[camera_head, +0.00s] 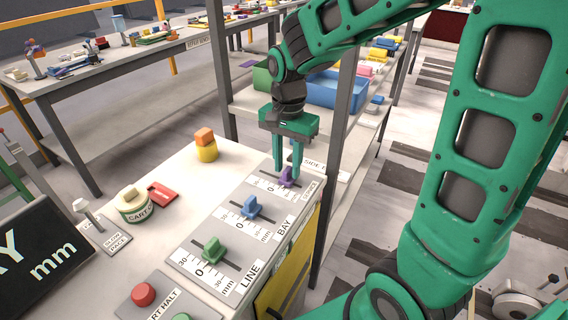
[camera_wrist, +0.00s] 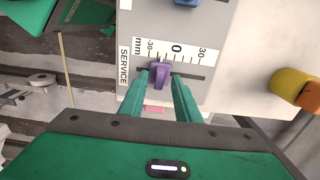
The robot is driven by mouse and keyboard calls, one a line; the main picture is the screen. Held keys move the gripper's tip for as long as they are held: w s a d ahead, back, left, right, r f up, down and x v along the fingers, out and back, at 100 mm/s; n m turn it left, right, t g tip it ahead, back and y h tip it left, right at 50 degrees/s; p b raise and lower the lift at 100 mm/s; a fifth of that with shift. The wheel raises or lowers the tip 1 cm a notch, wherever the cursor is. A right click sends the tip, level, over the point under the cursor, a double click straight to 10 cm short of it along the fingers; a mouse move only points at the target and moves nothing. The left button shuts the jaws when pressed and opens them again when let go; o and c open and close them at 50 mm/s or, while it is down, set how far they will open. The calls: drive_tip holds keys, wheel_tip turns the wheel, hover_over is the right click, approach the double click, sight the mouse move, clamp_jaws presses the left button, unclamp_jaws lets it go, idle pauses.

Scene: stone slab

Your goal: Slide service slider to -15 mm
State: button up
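The service slider's purple knob (camera_wrist: 160,77) sits on its slot in the plate marked SERVICE (camera_wrist: 125,68). In the wrist view it stands left of the 0 mark, between the -30 and 0 marks; its exact reading is hard to tell. My gripper (camera_wrist: 161,84) is open, with one green finger on each side of the knob. A small gap seems to show on each side. In the head view the purple knob (camera_head: 286,178) is partly hidden by my gripper (camera_head: 288,168), which points down over the far end of the panel.
A blue slider knob (camera_head: 251,208) on the BAY plate and a green one (camera_head: 213,250) on the LINE plate stand nearby. A yellow-orange post (camera_head: 206,150), a CART tin (camera_head: 134,206) and a red button (camera_head: 143,294) are on the panel. A grey rack post (camera_head: 340,140) is close by.

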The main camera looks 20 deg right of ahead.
sight(287, 168)
wheel_tip(287, 168, up, 11)
drive_tip(key=shift+f, duration=0.15)
idle(0.5)
idle(0.4)
drive_tip(key=s+d+f+n, duration=0.2)
drive_tip(key=s+d+f, duration=0.2)
drive_tip(key=s+d, duration=0.4)
drive_tip(key=s+d+f+n, duration=0.2)
drive_tip(key=s+d, duration=0.6)
drive_tip(key=s, duration=0.5)
drive_tip(key=shift+s+f, duration=0.3)
drive_tip(key=shift+f, duration=0.55)
drive_tip(key=shift+w+f, duration=0.25)
drive_tip(key=shift+w, duration=0.4)
